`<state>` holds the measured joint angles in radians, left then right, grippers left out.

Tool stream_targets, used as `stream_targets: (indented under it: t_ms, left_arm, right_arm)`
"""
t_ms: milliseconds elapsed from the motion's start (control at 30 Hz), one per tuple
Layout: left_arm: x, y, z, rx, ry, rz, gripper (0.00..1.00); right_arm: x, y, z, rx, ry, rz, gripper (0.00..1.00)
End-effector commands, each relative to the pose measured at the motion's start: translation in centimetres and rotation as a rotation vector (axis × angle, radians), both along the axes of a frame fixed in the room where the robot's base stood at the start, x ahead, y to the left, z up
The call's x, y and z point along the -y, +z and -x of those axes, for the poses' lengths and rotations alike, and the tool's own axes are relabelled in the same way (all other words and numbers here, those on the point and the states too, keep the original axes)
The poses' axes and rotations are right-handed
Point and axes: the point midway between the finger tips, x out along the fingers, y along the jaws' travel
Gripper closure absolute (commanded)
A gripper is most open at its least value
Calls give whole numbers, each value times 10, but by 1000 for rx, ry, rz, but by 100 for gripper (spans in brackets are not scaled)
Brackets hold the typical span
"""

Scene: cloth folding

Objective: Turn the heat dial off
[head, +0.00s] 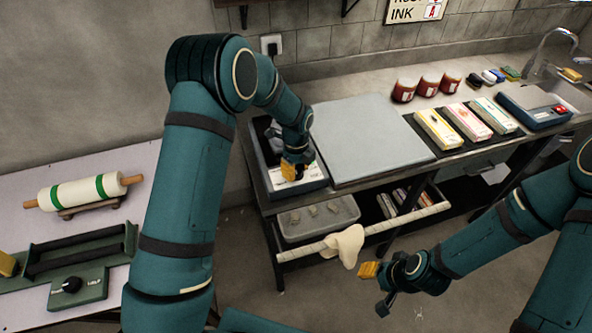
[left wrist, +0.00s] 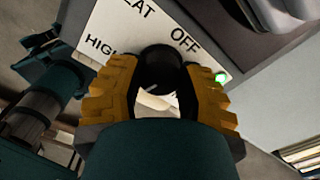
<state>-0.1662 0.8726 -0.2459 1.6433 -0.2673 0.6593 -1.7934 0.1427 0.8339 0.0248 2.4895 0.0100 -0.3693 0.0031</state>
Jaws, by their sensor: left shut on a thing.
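The heat dial is a round black knob (left wrist: 160,70) on a white panel (left wrist: 125,25) lettered HEAT, HIGH and OFF in the left wrist view. My left gripper (left wrist: 162,88) is shut on the dial, with one yellow finger on each side. A short pale mark shows on the knob, but which label it points to I cannot tell. A green light (left wrist: 221,77) glows at the panel's edge beside OFF. In the head view my left gripper (head: 293,170) reaches down onto the device (head: 262,155), hiding the dial. My right gripper (head: 375,287) is open and empty, in front of the bench.
A grey flat plate (head: 368,140) lies right of the device. Red jars (head: 404,90) and colored boxes (head: 438,129) stand farther right. A rail (head: 400,222) with a pale cloth (head: 344,245) runs along the bench front. The left table holds a rolling pin (head: 84,191) and another black knob (head: 72,285).

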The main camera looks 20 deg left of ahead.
Motion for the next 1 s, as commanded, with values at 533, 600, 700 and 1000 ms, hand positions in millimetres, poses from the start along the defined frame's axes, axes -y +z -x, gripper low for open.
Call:
stream_targets:
  t_ms: [533, 600, 700, 1000]
  left_arm:
    - [0, -2, 0, -1, 519, 1, 99]
    - [0, -2, 0, -1, 585, 1, 99]
    - [0, -2, 1, -2, 680, 0, 99]
    - [0, -2, 1, -2, 967, -1, 99]
  right_arm:
    - [-1, -23, 0, -1, -1, 4, 54]
    - [-1, -25, 0, -1, -1, 5, 54]
    - [-1, -28, -1, -1, -1, 5, 54]
    - [-2, -35, -1, -1, -1, 7, 54]
